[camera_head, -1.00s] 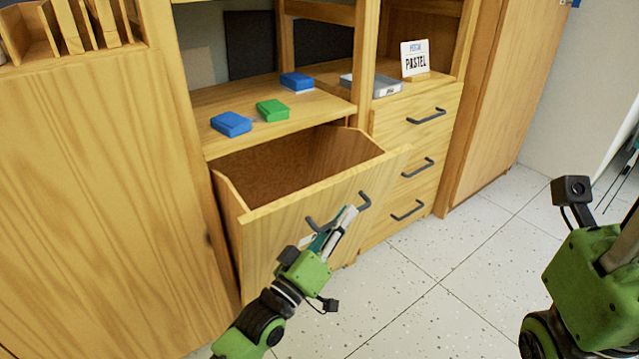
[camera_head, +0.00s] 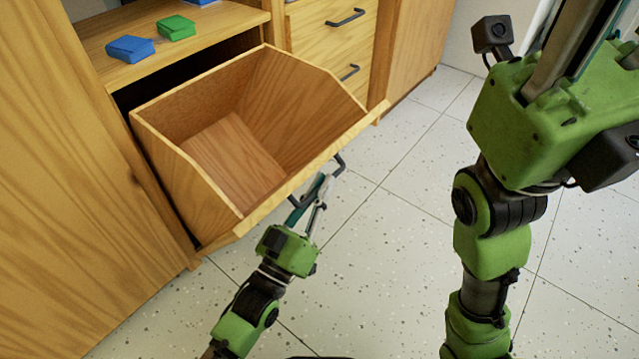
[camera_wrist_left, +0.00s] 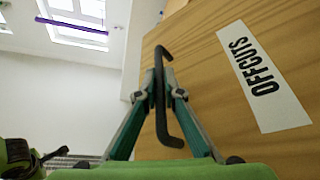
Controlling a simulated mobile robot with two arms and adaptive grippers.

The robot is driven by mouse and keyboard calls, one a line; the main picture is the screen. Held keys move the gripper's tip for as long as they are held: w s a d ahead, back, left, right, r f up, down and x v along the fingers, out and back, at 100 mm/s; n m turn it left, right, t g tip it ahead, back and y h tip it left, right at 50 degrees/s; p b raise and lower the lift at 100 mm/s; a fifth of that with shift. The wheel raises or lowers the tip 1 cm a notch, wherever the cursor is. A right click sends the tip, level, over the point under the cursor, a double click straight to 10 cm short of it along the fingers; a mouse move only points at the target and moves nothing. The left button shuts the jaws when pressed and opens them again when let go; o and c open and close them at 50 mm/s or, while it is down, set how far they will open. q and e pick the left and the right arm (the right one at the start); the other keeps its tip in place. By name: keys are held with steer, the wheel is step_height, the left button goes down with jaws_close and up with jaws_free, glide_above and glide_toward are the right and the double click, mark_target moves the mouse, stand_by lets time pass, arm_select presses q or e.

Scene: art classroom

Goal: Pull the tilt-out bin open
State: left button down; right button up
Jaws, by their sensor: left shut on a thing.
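The wooden tilt-out bin (camera_head: 240,150) leans far out from the cabinet, and its empty inside shows. Its front panel, with an "OFCUTS" style label (camera_wrist_left: 262,78), fills the right of the left wrist view. The dark bar handle (camera_head: 338,165) is on the front panel; it also shows in the left wrist view (camera_wrist_left: 161,118). My left gripper (camera_head: 317,190) is shut on the handle, with its fingers on both sides of the bar in the left wrist view (camera_wrist_left: 161,90). My right arm stands at the right of the head view; its fingertips are out of frame.
Blue and green boxes (camera_head: 176,27) lie on the shelf (camera_head: 95,35) above the bin. Drawers with dark handles (camera_head: 349,72) are to the right of the bin. The speckled tile floor (camera_head: 370,270) in front is clear.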

arm_select(q)
steer(key=c, duration=2.4)
jaws_free()
steer(key=shift+w+a+r, duration=0.1)
steer(key=shift+a+r, duration=0.05)
steer(key=shift+r, duration=0.05)
steer(key=shift+c, duration=0.2)
steer(key=shift+f, duration=0.1)
steer(key=v, duration=0.7)
steer(key=shift+s, duration=0.25)
steer(key=shift+a+f, duration=0.1)
steer(key=shift+f, duration=0.05)
